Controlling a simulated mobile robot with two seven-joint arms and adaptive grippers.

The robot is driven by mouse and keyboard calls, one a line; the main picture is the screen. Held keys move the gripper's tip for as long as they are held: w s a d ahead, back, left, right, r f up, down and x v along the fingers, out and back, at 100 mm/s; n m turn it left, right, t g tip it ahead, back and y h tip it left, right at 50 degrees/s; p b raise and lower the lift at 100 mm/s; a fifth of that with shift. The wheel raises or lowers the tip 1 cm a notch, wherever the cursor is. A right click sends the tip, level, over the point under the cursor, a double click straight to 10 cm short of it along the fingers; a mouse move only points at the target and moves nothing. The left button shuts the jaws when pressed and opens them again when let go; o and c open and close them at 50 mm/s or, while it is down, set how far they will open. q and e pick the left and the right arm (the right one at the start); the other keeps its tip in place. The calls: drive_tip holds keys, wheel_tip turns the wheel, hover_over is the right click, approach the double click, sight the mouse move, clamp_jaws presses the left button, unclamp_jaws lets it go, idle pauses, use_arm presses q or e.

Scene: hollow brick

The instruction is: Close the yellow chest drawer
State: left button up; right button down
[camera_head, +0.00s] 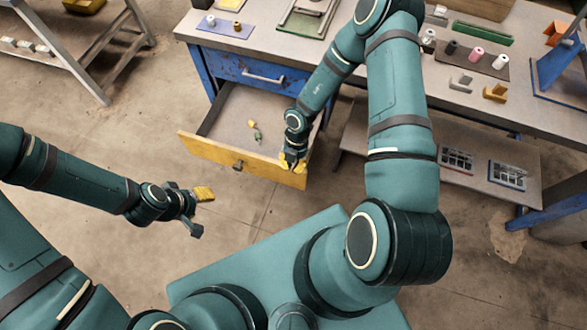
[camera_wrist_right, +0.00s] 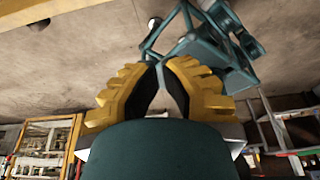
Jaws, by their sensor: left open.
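The yellow chest drawer (camera_head: 215,152) is pulled well out of the blue chest under the workbench. Its yellow front has a small dark knob near the middle, and a few small yellow and green pieces (camera_head: 256,133) lie inside. My right gripper (camera_head: 291,164) is at the right end of the yellow front, close to its top edge; I cannot tell whether it touches. In the right wrist view its yellow fingers (camera_wrist_right: 160,68) come together at the tips with nothing seen between them. My left gripper (camera_head: 204,210) is open and empty, in front of and left of the drawer.
A blue drawer (camera_head: 240,68) with a pale handle sits shut above the open one. The workbench top (camera_head: 395,88) carries spools, mats and small parts. A lower shelf (camera_head: 455,180) is to the right. A wooden rack (camera_head: 75,50) stands at upper left.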

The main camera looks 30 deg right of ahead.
sight(294, 174)
drive_tip(key=b+x, duration=0.2)
drive_tip(key=x, duration=0.7)
use_arm(q)
drive_tip(key=shift+s+f, duration=0.3)
drive_tip(key=shift+f, duration=0.6)
use_arm(e)
drive_tip(key=shift+w+d+f, duration=0.2)
drive_tip(key=shift+w+d, duration=1.1)
drive_tip(key=shift+w, duration=0.05)
use_arm(q)
drive_tip(key=shift+d, duration=0.1)
